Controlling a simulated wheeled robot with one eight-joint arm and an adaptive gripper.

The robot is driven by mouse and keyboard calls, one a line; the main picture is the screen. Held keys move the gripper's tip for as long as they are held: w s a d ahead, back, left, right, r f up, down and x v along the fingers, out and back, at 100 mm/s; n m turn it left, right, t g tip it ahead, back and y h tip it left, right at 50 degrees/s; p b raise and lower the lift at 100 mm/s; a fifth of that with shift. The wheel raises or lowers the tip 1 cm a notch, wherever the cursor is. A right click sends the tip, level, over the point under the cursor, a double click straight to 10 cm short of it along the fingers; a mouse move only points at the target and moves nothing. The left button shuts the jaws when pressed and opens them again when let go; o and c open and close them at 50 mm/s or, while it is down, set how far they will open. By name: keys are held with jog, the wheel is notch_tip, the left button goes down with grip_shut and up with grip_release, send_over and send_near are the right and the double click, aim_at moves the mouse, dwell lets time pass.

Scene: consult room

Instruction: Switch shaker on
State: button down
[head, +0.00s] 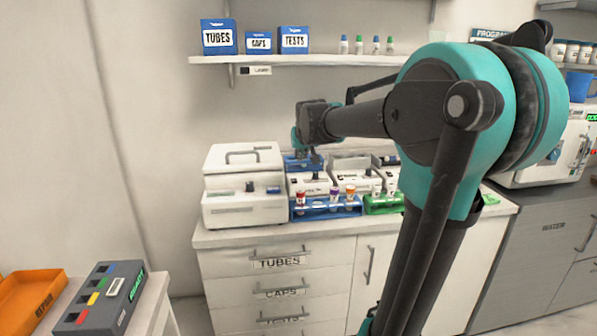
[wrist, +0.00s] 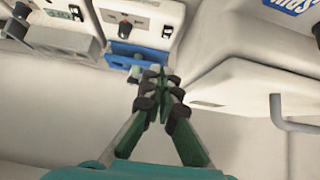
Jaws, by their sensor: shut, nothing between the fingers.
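The likely shaker is the small white device (head: 309,184) with a blue top, behind the tube rack in the head view. A dark knob shows on it; its switch is too small to read there. In the wrist view a blue part (wrist: 140,56) lies close beyond the fingertips, beside a white panel (wrist: 145,12) with a dark knob and a black rocker switch. Which way the switch is set cannot be told. My gripper (head: 309,161) is above the blue top in the head view. Its fingers (wrist: 155,88) are together and empty, and contact is not clear.
A white lidded box (head: 243,185) with a handle stands close left of the gripper. A blue rack (head: 325,208) with capped tubes is in front. More white devices (head: 355,180) and a green rack (head: 384,206) stand right. A shelf (head: 320,60) hangs above.

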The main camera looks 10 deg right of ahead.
send_over(296, 180)
jog(key=s, duration=0.3)
notch_tip(296, 180, down, 6)
jog(key=f, duration=0.1)
notch_tip(296, 180, down, 3)
jog(key=shift+d+r, duration=0.15)
jog(key=shift+f, duration=0.6)
jog(key=shift+s+f+t, duration=0.15)
jog(key=shift+f+t, duration=0.45)
jog(key=shift+f, duration=0.05)
jog(key=shift+r, duration=0.1)
jog(key=shift+r, duration=0.7)
